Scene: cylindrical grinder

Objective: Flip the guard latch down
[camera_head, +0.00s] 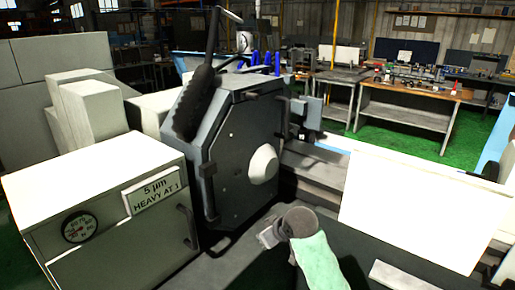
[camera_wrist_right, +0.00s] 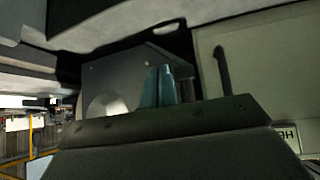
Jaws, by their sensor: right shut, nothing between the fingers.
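The dark grey wheel guard (camera_head: 235,130) stands in the middle of the head view, with a pale round hub (camera_head: 263,164) on its face. A thin upright lever (camera_head: 213,40) with a bent end rises above it, beside a thick black ribbed part (camera_head: 194,105). A small dark bracket (camera_head: 207,169) sits on the guard's left edge. I cannot tell which part is the latch. My right gripper (camera_head: 268,237) is low in front of the guard, apart from it. In the right wrist view its teal fingers (camera_wrist_right: 158,86) are together and empty. My left gripper is out of view.
A white cabinet (camera_head: 115,190) with a dial and a handle (camera_head: 187,226) stands left of the guard. A bright white panel (camera_head: 405,205) stands on the right. Workbenches (camera_head: 410,100) are far behind. There is open space above the right gripper.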

